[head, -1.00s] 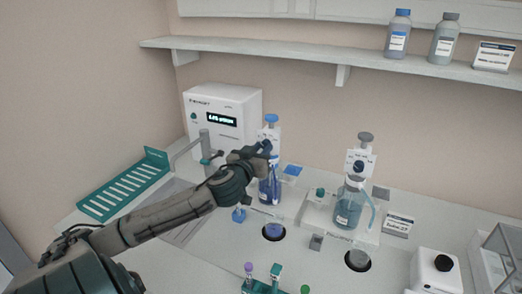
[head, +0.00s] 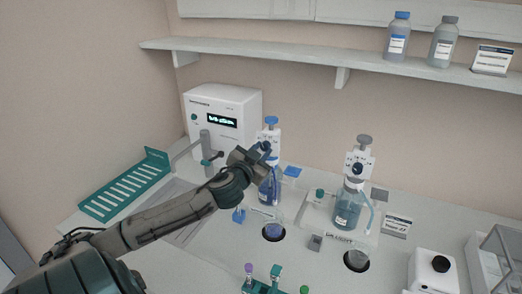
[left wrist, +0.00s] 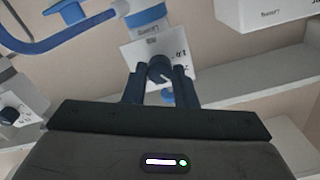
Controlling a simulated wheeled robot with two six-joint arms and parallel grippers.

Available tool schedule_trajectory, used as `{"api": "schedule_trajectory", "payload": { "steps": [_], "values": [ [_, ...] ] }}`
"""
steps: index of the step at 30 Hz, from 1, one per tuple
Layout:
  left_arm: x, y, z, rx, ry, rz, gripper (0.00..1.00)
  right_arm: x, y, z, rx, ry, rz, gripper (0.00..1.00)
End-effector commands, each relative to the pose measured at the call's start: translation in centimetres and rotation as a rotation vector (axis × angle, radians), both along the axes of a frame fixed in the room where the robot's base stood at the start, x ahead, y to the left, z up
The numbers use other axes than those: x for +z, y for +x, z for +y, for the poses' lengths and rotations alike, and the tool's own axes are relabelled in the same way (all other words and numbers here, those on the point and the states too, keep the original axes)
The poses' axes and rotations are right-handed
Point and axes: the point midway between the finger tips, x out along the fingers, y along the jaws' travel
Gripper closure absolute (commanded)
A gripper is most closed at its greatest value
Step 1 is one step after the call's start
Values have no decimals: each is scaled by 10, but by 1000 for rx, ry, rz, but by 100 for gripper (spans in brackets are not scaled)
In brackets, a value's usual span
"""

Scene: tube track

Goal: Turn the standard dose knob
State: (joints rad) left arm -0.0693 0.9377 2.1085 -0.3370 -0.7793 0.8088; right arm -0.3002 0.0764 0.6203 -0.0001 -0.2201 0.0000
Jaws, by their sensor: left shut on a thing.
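The blue-topped dispenser (head: 271,122) stands on a bottle of blue liquid (head: 265,193) near the middle of the bench. Its dark round dose knob (left wrist: 160,69) sits on a white face plate (left wrist: 181,50) in the left wrist view and has a light pointer mark. My left gripper (left wrist: 160,83) is shut on this knob, one finger on each side. In the head view the left gripper (head: 258,155) reaches the dispenser from the left and partly hides the knob and bottle. The dispenser's label is too small to read surely. My right gripper is not in view.
A grey-topped dispenser bottle (head: 348,208) stands to the right on a pale tray. A white machine (head: 222,105) with a lit display is behind left, beside a metal tap (head: 206,148). A teal rack (head: 125,185) lies at left. Small coloured tubes stand in front.

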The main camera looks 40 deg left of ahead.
Motion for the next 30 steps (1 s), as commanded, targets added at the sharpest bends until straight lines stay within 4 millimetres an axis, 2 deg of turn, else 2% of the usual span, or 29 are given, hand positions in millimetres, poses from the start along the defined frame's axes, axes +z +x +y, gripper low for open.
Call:
{"api": "schedule_trajectory", "payload": {
  "steps": [12, 27, 28, 30],
  "values": [
    [0, 0, 0, -2, 171, 55, 98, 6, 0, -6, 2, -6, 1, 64],
    [-1, 0, 0, -2, 192, 62, 98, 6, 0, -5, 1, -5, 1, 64],
    [-1, 0, 0, -2, 191, 62, 74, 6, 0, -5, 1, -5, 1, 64],
    [-1, 0, 0, -2, 192, 62, 60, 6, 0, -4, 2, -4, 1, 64]
  ]
}}
